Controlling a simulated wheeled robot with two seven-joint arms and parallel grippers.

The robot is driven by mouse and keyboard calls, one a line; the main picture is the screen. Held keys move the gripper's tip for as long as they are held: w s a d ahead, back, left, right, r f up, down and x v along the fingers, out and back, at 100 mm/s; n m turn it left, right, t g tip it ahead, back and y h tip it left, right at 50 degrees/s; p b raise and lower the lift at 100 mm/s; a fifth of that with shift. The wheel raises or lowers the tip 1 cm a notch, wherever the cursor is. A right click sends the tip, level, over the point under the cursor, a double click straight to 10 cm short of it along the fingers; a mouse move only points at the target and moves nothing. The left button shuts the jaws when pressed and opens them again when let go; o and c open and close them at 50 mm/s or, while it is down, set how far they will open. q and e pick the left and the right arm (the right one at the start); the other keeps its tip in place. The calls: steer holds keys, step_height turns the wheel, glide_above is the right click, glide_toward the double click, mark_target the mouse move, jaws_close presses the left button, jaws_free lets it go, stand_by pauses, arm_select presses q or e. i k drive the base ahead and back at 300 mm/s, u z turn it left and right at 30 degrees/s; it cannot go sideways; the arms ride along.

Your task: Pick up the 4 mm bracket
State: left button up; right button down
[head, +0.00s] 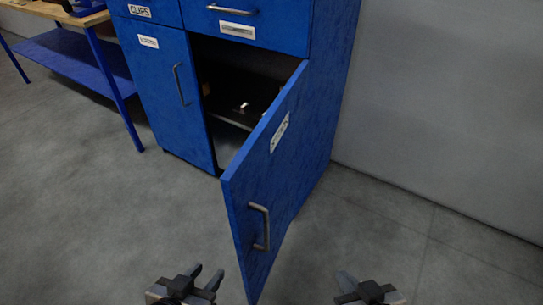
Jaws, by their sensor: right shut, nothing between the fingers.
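No bracket can be made out for certain. A small bright object (244,106) lies on the dark shelf inside the open blue cabinet (337,100), too small to identify. The cabinet's right door (262,190) stands wide open towards me and hides part of the inside. My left gripper (207,275) is at the bottom edge, left of the open door, well away from the shelf; its finger gap is unclear. My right gripper (368,285) is at the bottom edge, right of the door, shut and empty.
The left door (160,85) is closed, with drawers (262,22) above. The open door's lower edge comes out between my grippers. A blue-legged workbench (105,65) stands at the left. A grey wall (440,110) is at the right. The grey floor (90,210) is clear.

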mark_target(259, 117)
steer(key=u, duration=2.15)
steer(key=i, duration=1)
steer(key=z, duration=0.6)
steer(key=i, duration=1.4)
steer(key=z, duration=2.1)
steer(key=i, duration=0.8)
steer(key=z, duration=0.95)
steer(key=i, duration=0.45)
